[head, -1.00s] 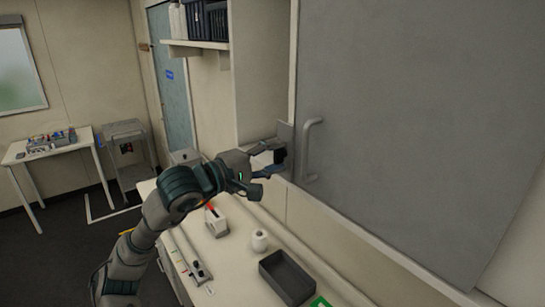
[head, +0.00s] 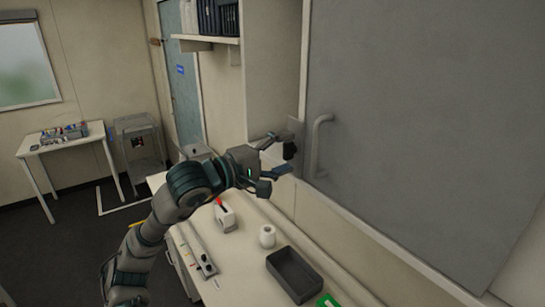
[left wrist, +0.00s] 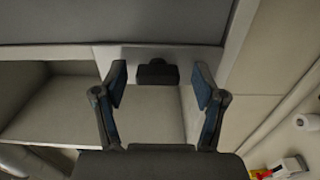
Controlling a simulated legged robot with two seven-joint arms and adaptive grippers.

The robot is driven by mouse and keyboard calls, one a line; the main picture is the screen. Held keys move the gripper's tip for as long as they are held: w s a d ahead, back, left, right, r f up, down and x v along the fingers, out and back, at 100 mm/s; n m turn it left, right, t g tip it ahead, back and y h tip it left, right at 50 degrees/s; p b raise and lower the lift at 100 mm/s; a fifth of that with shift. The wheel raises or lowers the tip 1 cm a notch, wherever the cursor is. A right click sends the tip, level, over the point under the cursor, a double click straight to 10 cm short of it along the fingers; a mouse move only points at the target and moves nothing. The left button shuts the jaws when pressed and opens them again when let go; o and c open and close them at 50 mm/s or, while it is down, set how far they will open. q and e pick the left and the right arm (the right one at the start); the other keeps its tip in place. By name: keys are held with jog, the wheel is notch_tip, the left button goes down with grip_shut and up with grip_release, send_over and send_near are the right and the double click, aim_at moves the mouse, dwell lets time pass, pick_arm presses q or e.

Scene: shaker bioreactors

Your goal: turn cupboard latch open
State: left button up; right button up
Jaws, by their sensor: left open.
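The cupboard latch is a small black knob (head: 289,150) on a grey plate at the left edge of the grey cupboard door (head: 420,120). In the left wrist view the black latch (left wrist: 157,72) shows between and just beyond my fingertips. My left gripper (head: 275,156) is open in front of the latch, its fingers apart on either side; the left wrist view shows the same open gripper (left wrist: 160,86) with nothing held. I cannot tell whether a finger touches the latch. A grey bar handle (head: 317,146) stands on the door right of the latch. My right gripper is not in view.
Below the cupboard is a counter with a grey tray (head: 294,275), a white roll (head: 267,236) and a white device with a red part (head: 226,217). An open shelf with dark binders (head: 218,17) is left of the door. A white table (head: 68,143) stands far left.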

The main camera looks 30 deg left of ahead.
pick_arm(q)
jog(key=v, duration=1.1)
jog(key=shift+s+a+f, duration=0.15)
jog(key=shift+s+f, duration=0.05)
jog(key=shift+s+r, duration=0.1)
jog(key=shift+a, duration=0.1)
